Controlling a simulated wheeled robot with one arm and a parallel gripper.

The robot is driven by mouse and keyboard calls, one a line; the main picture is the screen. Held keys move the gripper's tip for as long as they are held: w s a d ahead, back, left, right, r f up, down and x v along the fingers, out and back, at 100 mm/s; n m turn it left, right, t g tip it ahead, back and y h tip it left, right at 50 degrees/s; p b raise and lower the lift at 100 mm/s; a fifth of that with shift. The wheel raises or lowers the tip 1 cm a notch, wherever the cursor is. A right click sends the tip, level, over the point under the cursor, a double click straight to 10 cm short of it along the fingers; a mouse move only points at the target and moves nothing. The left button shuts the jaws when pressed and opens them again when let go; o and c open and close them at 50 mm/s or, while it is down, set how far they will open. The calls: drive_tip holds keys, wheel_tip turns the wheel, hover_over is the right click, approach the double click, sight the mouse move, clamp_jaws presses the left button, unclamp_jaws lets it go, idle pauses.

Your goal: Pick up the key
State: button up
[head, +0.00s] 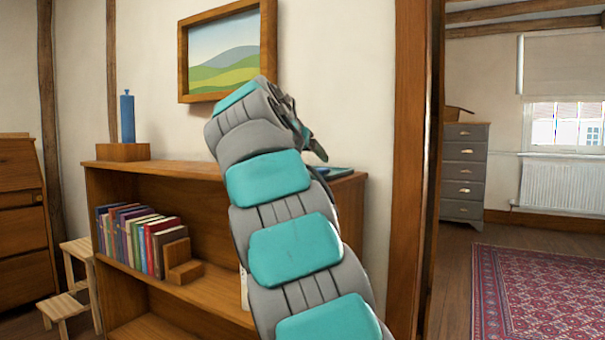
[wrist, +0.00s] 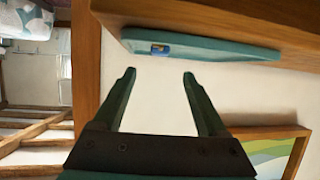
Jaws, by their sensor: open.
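I cannot make out a clear key in either view. In the wrist view a flat teal object (wrist: 205,48) lies against the wooden shelf top. In the head view my gripper is mostly hidden behind my arm, above the right end of the bookcase top, where part of the teal object (head: 338,172) shows.
The bookcase (head: 200,168) holds a row of books (head: 140,235). A blue bottle-like object (head: 127,118) stands on a wooden block (head: 123,152) at its left end. A framed picture (head: 184,60) hangs on the wall behind. A doorway post (head: 408,150) stands close at right.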

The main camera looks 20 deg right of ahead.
sight(320, 169)
drive_tip(key=shift+w+d+f, duration=0.2)
drive_tip(key=shift+w+d, duration=0.05)
drive_tip(key=shift+w, duration=0.05)
drive_tip(key=x, duration=0.7)
drive_tip(key=shift+s+f, duration=0.15)
clamp_jaws()
